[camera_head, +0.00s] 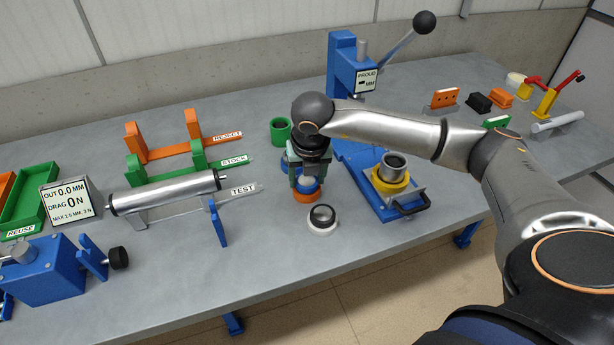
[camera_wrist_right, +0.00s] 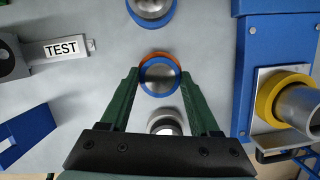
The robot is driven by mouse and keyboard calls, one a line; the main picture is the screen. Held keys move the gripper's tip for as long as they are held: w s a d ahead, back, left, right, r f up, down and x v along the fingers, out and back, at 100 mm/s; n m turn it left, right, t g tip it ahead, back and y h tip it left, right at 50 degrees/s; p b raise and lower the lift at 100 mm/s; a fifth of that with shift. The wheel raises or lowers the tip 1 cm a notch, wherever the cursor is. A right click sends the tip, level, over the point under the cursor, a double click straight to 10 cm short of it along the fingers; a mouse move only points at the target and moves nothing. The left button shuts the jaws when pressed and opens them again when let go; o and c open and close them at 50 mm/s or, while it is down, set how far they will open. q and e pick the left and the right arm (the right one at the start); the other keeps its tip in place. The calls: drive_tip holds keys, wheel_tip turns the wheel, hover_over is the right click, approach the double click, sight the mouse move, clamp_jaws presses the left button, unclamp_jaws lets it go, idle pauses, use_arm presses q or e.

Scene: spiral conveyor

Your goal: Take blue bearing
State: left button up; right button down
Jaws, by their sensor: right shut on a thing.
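The blue bearing (camera_wrist_right: 159,75) shows in the right wrist view as a blue ring around a pale metal centre, with an orange ring or stand (camera_wrist_right: 152,55) partly showing under it. My right gripper (camera_wrist_right: 159,78) is shut on it, with one green finger on each side. In the head view the bearing (camera_head: 308,184) sits just below the right gripper (camera_head: 307,174), over the orange piece (camera_head: 307,196); the gripper covers its upper part. Another blue-rimmed round piece (camera_wrist_right: 152,8) is cut off at the wrist view's top edge. My left gripper is not in view.
A white ring (camera_head: 322,219) stands just in front, and a green cup (camera_head: 280,130) behind. The blue press (camera_head: 345,70) with a yellow ring (camera_head: 390,180) is to the right. The TEST rail (camera_head: 240,190) and metal roller (camera_head: 165,190) are left.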

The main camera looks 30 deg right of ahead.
drive_tip(key=shift+r+p, duration=0.65)
drive_tip(key=shift+r, duration=0.65)
drive_tip(key=shift+r, duration=0.1)
drive_tip(key=shift+r+p, duration=1.1)
drive_tip(key=shift+r, duration=0.85)
